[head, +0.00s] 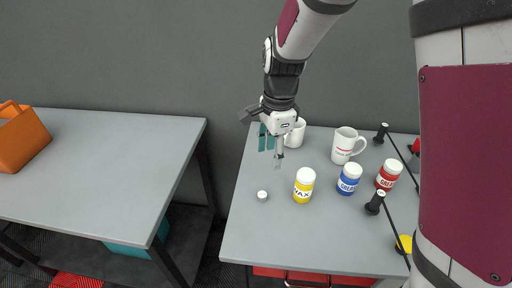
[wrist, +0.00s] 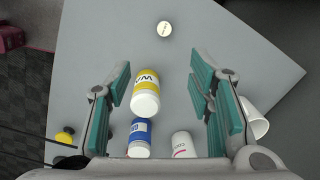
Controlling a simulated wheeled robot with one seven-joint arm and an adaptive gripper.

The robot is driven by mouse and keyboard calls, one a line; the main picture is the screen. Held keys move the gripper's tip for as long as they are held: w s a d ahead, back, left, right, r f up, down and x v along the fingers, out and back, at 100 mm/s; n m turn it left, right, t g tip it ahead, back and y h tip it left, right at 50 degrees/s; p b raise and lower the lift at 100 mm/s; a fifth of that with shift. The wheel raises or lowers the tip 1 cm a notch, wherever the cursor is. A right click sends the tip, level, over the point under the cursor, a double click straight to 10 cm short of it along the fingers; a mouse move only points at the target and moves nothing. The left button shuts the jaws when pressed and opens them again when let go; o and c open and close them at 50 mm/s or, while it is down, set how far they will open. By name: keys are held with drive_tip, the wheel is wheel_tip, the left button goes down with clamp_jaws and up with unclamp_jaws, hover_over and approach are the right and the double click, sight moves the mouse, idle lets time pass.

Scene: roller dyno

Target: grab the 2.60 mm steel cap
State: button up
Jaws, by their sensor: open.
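A small, short, pale cylinder, seemingly the steel cap (head: 262,196), stands alone on the grey table near its left edge. In the wrist view the cap (wrist: 164,28) is at the top centre, with a light top and marking too small to read. My gripper (head: 272,144) is above the table, behind the cap in the head view. Its teal-padded fingers are spread wide and empty, and the cap lies beyond the fingertips in the wrist view (wrist: 159,82).
A yellow-labelled jar (head: 304,185) stands right of the cap, then a blue jar (head: 349,179) and a red jar (head: 388,175). White mugs (head: 344,146) stand behind. Black-knobbed rods (head: 375,203) are at right. Table around the cap is clear.

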wheel_tip(320, 180, down, 4)
drive_tip(key=w+a+r+m, duration=0.1)
drive_tip(key=a+m, duration=0.1)
hover_over(263, 194)
drive_tip(key=shift+h, duration=0.3)
wheel_tip(263, 194, down, 8)
drive_tip(key=shift+w+d+f, duration=0.1)
drive_tip(key=shift+w+f, duration=0.05)
drive_tip(key=shift+f, duration=3)
drive_tip(key=c, duration=1.1)
